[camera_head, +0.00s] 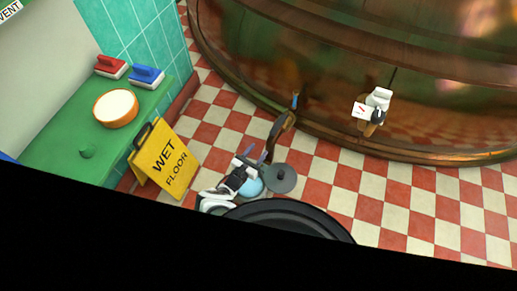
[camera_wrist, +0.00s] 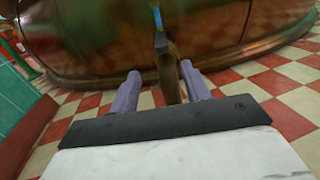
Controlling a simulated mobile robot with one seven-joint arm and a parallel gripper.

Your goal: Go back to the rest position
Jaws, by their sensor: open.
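My gripper (camera_head: 257,151) is low over the tiled floor, in front of the copper kettle (camera_head: 300,62). In the wrist view its two purple fingers (camera_wrist: 160,70) are spread wide apart, with nothing clasped between them. A brown fitting (camera_head: 280,130) with a blue tip (camera_head: 295,100) stands by the base of the kettle, just beyond the fingers. In the wrist view this fitting (camera_wrist: 165,72) lines up with the gap between the fingers; its exact distance is hard to tell.
A yellow wet floor sign (camera_head: 166,158) stands left of my arm. The checkered floor (camera_head: 340,190) to the right is clear.

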